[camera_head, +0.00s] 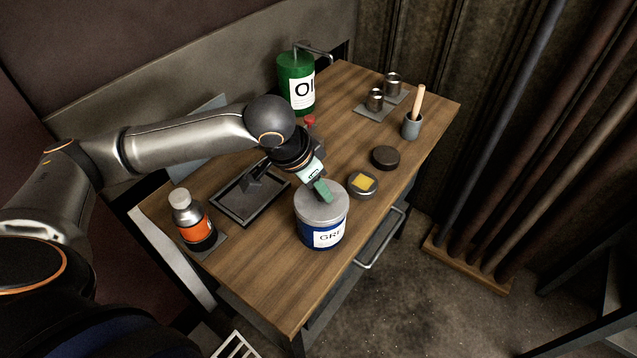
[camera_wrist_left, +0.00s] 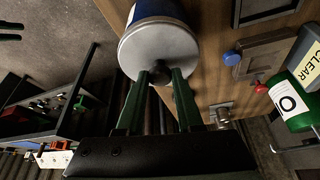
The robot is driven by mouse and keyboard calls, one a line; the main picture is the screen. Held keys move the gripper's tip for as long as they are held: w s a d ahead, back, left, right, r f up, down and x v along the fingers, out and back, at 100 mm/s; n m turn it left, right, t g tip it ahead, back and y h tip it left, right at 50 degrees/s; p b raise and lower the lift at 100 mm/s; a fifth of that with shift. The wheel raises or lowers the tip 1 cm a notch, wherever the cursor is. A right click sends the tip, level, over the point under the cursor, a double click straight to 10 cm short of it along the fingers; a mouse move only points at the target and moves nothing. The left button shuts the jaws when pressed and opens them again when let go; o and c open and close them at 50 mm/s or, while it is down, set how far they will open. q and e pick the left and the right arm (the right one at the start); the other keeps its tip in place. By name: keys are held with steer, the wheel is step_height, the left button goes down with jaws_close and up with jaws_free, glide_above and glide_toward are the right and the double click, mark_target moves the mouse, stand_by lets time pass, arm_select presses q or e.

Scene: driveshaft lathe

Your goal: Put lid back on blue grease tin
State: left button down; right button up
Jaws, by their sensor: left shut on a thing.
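The blue grease tin (camera_head: 322,235) stands upright on the wooden bench near its front edge. Its grey metal lid (camera_head: 306,207) sits across the top of the tin, and I see no clear gap between them. In the left wrist view the lid (camera_wrist_left: 150,48) faces me with the tin (camera_wrist_left: 160,9) behind it. My left gripper (camera_head: 323,193) comes down from above, and its green fingers are shut on the lid's small dark knob (camera_wrist_left: 162,75). The fingers hide the knob in the head view. My right gripper is not in view.
An open small tin with yellow contents (camera_head: 363,185) and a dark round lid (camera_head: 385,158) lie right of the grease tin. A black tray (camera_head: 223,208) and an orange-labelled bottle (camera_head: 193,220) are left. The green oil can (camera_head: 296,82) stands behind.

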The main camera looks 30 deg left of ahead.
arm_select(q)
jaws_free()
stand_by(0.8)
steer(key=shift+r, duration=0.1)
steer(key=shift+r, duration=3.4)
jaws_close()
